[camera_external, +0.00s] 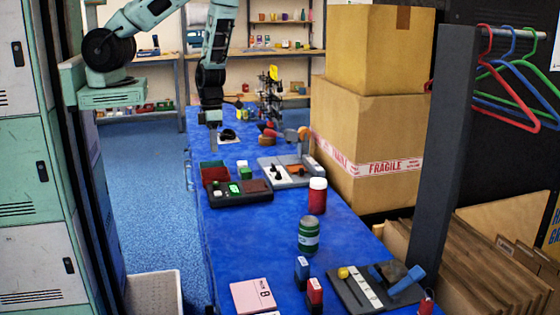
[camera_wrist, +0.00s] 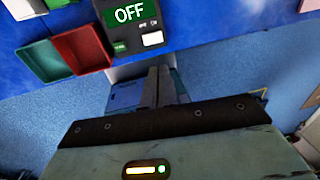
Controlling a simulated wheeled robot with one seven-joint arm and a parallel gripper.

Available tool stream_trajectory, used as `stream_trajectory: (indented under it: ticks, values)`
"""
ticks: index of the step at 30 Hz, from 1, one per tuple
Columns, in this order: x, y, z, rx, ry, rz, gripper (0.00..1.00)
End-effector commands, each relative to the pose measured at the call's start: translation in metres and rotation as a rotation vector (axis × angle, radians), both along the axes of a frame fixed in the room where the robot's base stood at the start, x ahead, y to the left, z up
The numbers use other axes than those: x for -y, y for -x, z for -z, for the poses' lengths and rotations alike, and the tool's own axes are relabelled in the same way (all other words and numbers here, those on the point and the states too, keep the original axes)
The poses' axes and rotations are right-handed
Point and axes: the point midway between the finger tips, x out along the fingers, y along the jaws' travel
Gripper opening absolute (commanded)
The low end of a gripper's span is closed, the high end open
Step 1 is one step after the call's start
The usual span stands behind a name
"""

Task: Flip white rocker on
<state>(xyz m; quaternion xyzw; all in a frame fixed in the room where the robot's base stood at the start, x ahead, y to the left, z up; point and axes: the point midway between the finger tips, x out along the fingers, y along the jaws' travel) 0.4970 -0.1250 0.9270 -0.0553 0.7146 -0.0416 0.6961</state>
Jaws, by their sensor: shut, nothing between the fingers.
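The control box (camera_wrist: 131,34) is dark, with a green display (camera_wrist: 128,13) reading OFF, at the top of the wrist view. The white rocker (camera_wrist: 152,39) is on its lower right, beside a green rocker (camera_wrist: 119,47). In the external view the box (camera_external: 256,188) lies near the table's left edge; its rockers are too small to make out. My gripper (camera_wrist: 160,72) is shut and empty, its fingertips below the box in the wrist view and apart from the white rocker. In the external view my gripper (camera_external: 213,145) hangs above the table's left edge, behind the box.
A red tray (camera_wrist: 80,50) and a green tray (camera_wrist: 43,62) lie beside the box. On the blue table (camera_external: 225,240) stand a red jar (camera_external: 317,197), a green jar (camera_external: 308,236) and a grey lever panel (camera_external: 290,172). Large cartons (camera_external: 370,140) stand at the right.

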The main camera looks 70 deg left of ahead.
Motion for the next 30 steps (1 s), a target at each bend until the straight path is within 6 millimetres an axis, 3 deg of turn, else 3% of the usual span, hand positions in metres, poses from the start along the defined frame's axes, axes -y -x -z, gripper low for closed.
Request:
stream_trajectory:
  ticks: [1, 21, 26, 30]
  values:
    - [0.000, -0.002, 0.008, 0.010, 0.007, -0.002, 0.00]
    - [-0.005, -0.001, -0.001, 0.027, 0.002, 0.018, 0.00]
    - [-0.003, -0.001, 0.012, 0.024, 0.002, 0.020, 0.00]
    - [0.000, 0.000, 0.036, 0.022, 0.000, 0.019, 0.00]
